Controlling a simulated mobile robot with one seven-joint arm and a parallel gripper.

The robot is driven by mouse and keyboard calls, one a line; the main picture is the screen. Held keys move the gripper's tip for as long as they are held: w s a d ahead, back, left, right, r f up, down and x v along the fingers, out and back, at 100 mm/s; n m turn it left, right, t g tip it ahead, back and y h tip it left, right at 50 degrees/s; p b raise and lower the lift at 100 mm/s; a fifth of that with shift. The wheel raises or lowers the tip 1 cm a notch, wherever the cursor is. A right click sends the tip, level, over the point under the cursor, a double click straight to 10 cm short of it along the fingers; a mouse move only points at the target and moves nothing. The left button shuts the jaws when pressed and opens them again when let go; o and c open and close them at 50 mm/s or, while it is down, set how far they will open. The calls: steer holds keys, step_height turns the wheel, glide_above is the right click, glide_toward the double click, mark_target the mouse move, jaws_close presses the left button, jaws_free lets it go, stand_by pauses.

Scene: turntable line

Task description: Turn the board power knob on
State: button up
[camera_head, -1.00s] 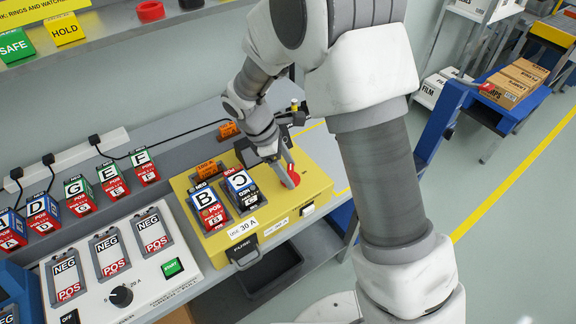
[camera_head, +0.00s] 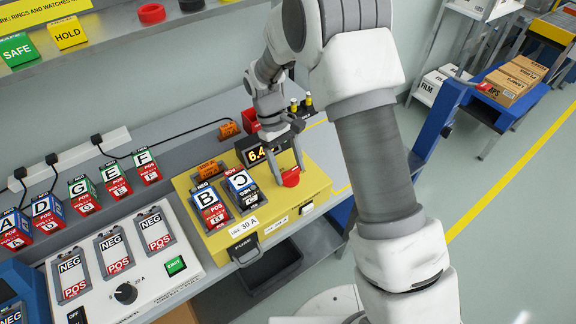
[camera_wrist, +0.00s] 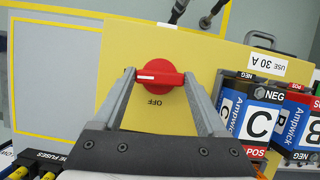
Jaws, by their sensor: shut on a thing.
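The red power knob (camera_head: 291,179) sits on the right part of the yellow board (camera_head: 318,190). My gripper (camera_wrist: 158,76) is shut on the knob's bar handle, one fingertip at each end. In the wrist view the bar of the knob (camera_wrist: 160,74) lies level across the picture. Its white mark is at the left end. The word OFF is printed below it, upside down, so the mark does not point at OFF. A small display on the board (camera_head: 256,154) shows lit digits, partly hidden by my gripper.
Batteries B (camera_head: 210,205) and C (camera_head: 242,188) sit in the board left of the knob. A fuse holder (camera_head: 245,250) is at the board's front. A white charger (camera_head: 190,290) and several batteries are on the left. A shelf (camera_head: 120,38) runs above.

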steer(key=shift+m, duration=0.6)
steer(key=o, duration=1.3)
steer(key=p+v, duration=0.1)
steer(key=v, duration=1.6)
steer(key=shift+w+d+r, duration=0.2)
